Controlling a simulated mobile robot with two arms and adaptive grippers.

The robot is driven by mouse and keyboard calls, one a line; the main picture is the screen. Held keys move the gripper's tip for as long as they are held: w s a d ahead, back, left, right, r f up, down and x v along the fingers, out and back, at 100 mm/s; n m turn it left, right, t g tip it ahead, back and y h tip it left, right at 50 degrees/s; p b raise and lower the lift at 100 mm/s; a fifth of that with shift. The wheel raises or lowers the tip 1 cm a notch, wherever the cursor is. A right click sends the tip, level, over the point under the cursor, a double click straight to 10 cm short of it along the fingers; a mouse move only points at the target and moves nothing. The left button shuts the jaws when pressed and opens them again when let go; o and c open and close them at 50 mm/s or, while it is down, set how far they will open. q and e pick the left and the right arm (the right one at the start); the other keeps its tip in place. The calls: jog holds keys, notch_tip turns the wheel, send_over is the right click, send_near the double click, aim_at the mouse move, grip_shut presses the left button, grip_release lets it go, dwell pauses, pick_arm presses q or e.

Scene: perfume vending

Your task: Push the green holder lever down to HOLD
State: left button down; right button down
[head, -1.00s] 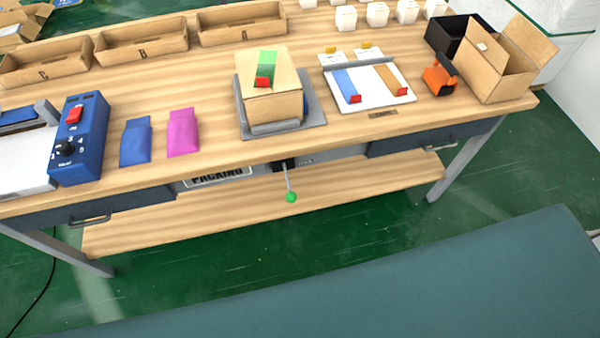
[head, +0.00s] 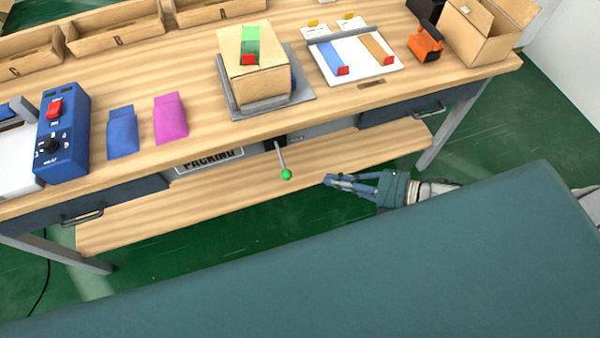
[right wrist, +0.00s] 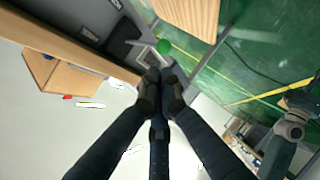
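The green-knobbed holder lever (head: 286,174) hangs from a dark bracket under the table's front edge, its rod slanting down. On the table above, a cardboard box (head: 257,84) with a green strip and a red tab sits on a grey holder plate (head: 305,97). My right gripper (head: 329,180) is to the right of the knob, fingertips together and empty, apart from it. In the right wrist view the green knob (right wrist: 163,47) shows just beyond the closed fingertips (right wrist: 161,78).
The table carries a blue control box (head: 63,135), blue and magenta pouches (head: 170,118), a white tape board (head: 398,66) and an orange tape dispenser (head: 426,41). Drawer fronts and a lower wooden shelf (head: 140,225) lie near the lever. Space in front of the knob is clear.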

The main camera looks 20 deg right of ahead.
aim_at(290, 173)
jog(key=p+x, duration=0.1)
jog(key=x, duration=0.9)
jog(key=shift+w+a, duration=0.1)
jog(key=shift+w, duration=0.05)
jog(key=shift+f, duration=0.1)
jog(key=shift+w+f+b, duration=0.2)
jog(key=shift+f+b, duration=0.7)
jog(key=shift+f, duration=0.05)
jog(key=shift+r, duration=0.15)
jog(key=shift+r+p, duration=0.7)
jog(key=shift+p, duration=0.1)
